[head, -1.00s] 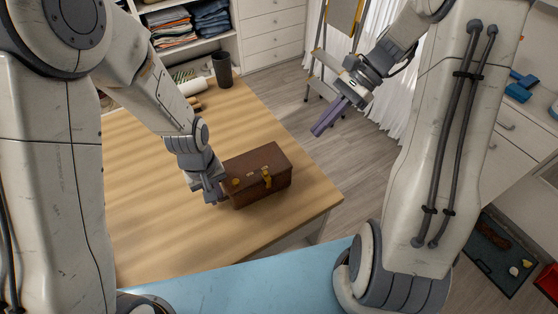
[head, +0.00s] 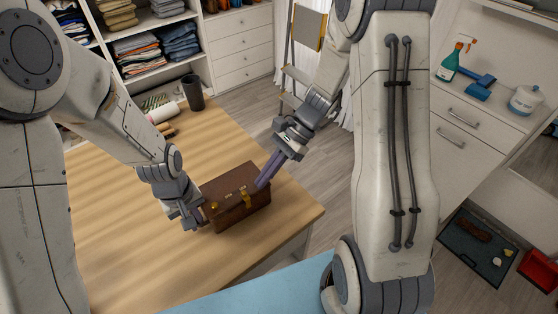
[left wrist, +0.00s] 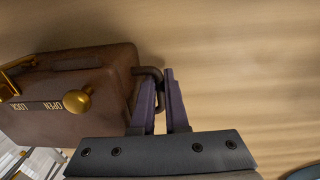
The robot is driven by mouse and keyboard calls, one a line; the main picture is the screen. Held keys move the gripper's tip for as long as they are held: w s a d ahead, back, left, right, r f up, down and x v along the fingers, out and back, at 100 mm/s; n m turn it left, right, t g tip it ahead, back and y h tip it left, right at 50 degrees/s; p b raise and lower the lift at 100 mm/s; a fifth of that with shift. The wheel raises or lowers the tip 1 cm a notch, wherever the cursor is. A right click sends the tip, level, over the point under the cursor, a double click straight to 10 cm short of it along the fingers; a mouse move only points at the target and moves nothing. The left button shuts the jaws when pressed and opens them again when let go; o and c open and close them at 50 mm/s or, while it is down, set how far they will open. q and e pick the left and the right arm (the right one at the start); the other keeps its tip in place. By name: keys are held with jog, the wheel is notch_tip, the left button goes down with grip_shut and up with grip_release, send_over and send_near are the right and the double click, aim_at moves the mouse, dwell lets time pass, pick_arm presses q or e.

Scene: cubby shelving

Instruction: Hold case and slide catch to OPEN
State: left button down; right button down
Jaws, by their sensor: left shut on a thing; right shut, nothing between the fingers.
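The brown case (head: 237,208) stands on the wooden table. My left gripper (head: 200,222) is at its left end. In the left wrist view, the left fingers (left wrist: 162,100) are shut on the dark side handle (left wrist: 150,73) of the case (left wrist: 75,65). A round gold knob (left wrist: 78,100) sits on the case beside the lettering OPEN and LOCK, nearer to OPEN. A gold clasp (head: 245,200) is on the case in the head view. My right gripper (head: 262,184) is shut and empty, its purple fingertips at the case's right top; I cannot tell whether they touch.
The wooden table (head: 130,220) is bare on the case's left. A dark cup (head: 193,92) and a white roll (head: 163,112) stand at the far end. A stepladder (head: 300,60) is behind my right arm. Drawers with bottles are at the right.

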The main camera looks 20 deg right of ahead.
aim_at(236, 201)
jog(key=shift+s+a, duration=0.15)
jog(key=shift+a, duration=0.4)
jog(key=shift+s+a, duration=0.15)
jog(key=shift+a, duration=0.4)
jog(key=shift+s+a, duration=0.2)
jog(key=shift+a, duration=0.55)
jog(key=shift+s+a, duration=0.2)
jog(key=shift+a, duration=0.5)
jog(key=d, duration=0.2)
jog(key=w+d, duration=0.1)
jog(key=d, duration=0.1)
jog(key=shift+w+d+r, duration=0.1)
jog(key=shift+w+d, duration=0.1)
jog(key=shift+d, duration=0.15)
jog(key=v, duration=0.9)
jog(key=shift+r, duration=0.3)
jog(key=shift+d, duration=0.1)
